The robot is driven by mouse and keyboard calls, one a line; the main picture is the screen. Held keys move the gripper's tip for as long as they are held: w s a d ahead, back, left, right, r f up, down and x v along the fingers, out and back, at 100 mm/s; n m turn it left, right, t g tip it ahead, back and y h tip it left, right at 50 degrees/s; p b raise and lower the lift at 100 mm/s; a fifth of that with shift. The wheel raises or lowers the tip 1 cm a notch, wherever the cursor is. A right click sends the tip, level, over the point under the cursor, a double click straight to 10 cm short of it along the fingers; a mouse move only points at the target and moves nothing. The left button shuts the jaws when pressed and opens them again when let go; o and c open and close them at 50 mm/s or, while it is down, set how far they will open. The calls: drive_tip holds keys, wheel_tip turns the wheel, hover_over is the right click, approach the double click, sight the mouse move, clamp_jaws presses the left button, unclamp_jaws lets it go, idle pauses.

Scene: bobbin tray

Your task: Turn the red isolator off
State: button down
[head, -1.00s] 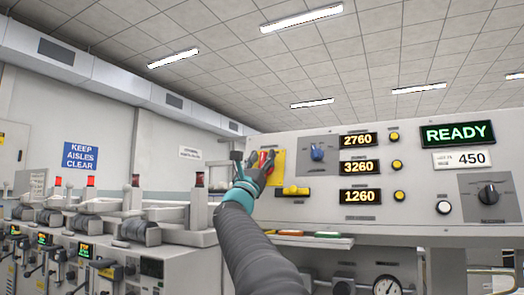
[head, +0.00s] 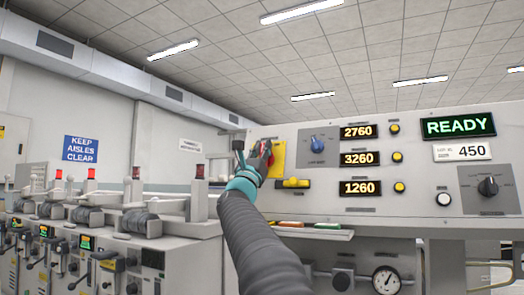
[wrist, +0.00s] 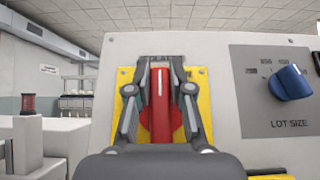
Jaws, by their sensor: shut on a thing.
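The red isolator handle (wrist: 160,108) sits on a yellow plate (wrist: 203,90) on the grey machine panel. In the wrist view the handle stands upright, with a white line near its top. My gripper (wrist: 160,78) is shut on it, one finger on each side. The label above is partly hidden by the fingertips. In the head view my gripper (head: 262,158) is at the panel's left end and covers most of the red handle; the yellow plate (head: 278,160) shows to its right.
A blue lot-size knob (wrist: 289,82) is right of the yellow plate. A yellow switch (head: 293,183) sits just below it. Number displays (head: 359,159), a lit READY sign (head: 458,127) and a black knob (head: 488,187) are farther right. A ledge (head: 315,231) juts out below.

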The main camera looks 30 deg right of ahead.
drive_tip(key=shift+s+f+n+t+y+b, duration=0.1)
drive_tip(key=shift+n+t+y+b, duration=0.2)
drive_tip(key=shift+n+t+y, duration=0.15)
drive_tip(key=n+t+y+b, duration=0.1)
drive_tip(key=n+t+y, duration=0.1)
drive_tip(key=n, duration=0.1)
drive_tip(key=n+t+y+b, duration=0.2)
drive_tip(key=n+y, duration=0.1)
drive_tip(key=shift+w+a+f+n+y, duration=0.1)
drive_tip(key=shift+w+n+y, duration=0.1)
drive_tip(key=shift+n+y, duration=0.15)
drive_tip(key=shift+w+a+f+n+g+y+p, duration=0.25)
drive_tip(key=shift+n+g+y+p, duration=0.6)
drive_tip(key=shift+n+y, duration=1.95)
drive_tip(key=shift+w+a+f+n+g+y+p, duration=0.2)
drive_tip(key=shift+n+g+y+p, duration=0.6)
drive_tip(key=shift+n+y, duration=2)
drive_tip(key=shift+w+a+f+n+g+y+p, duration=0.25)
drive_tip(key=shift+n+g+y+p, duration=0.55)
drive_tip(key=shift+n+y, duration=2)
drive_tip(key=shift+s+f+n+h, duration=0.1)
drive_tip(key=shift+f+n+h, duration=0.05)
drive_tip(key=shift+n+h, duration=0.4)
